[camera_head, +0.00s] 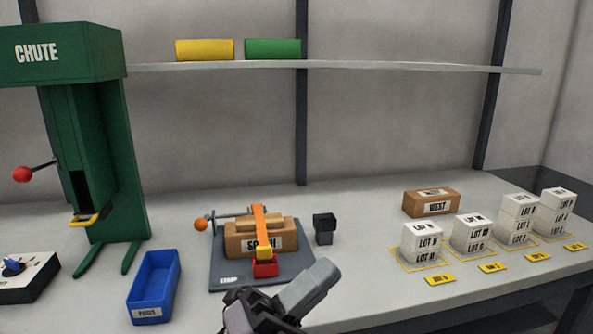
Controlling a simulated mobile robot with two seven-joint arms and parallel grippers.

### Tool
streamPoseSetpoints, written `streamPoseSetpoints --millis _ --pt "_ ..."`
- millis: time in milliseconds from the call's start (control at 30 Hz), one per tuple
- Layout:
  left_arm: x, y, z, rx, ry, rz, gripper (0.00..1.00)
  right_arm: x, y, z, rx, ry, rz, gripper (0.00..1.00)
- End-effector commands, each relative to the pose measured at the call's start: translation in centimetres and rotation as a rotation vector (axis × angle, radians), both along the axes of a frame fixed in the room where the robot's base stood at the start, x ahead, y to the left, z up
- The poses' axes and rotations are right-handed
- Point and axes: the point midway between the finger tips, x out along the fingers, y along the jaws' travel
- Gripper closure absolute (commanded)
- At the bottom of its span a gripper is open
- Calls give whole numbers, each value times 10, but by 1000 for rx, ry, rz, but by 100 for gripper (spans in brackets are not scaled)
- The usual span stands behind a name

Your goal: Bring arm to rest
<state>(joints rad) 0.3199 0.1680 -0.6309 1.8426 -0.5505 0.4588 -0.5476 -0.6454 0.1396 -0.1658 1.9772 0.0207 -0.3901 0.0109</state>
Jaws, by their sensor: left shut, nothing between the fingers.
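My left gripper (308,287) shows at the bottom middle of the head view, grey and black, with its fingers together and nothing held. It is in front of the strapping stand (221,270), nearer to me and a little right of its red block (265,268). It appears apart from the things on the bench. Most of my left arm is outside the view. My right gripper does not show.
The bench (365,270) is clear right of the gripper. A brown box (243,238) lies strapped on the stand; a small black block (324,225) stands beside it. A blue bin (155,283) and green chute (105,130) stand left. Stacked white boxes (421,240) stand right.

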Motion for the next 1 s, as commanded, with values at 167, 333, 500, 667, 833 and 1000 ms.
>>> streamPoseSetpoints --millis 167,333,500,667,833,1000 --pt "32 52 -69 -157 496 104 100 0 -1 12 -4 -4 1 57" --pt "31 105 -155 -317 943 212 100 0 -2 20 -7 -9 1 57" --pt "-6 158 -247 -492 1366 343 100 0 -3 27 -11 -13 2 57" --pt "-63 197 -316 -649 1690 468 100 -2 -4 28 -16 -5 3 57" --pt "-109 220 -353 -753 1880 559 100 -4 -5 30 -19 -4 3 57" --pt "-121 226 -361 -781 1926 585 100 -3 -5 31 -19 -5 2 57"
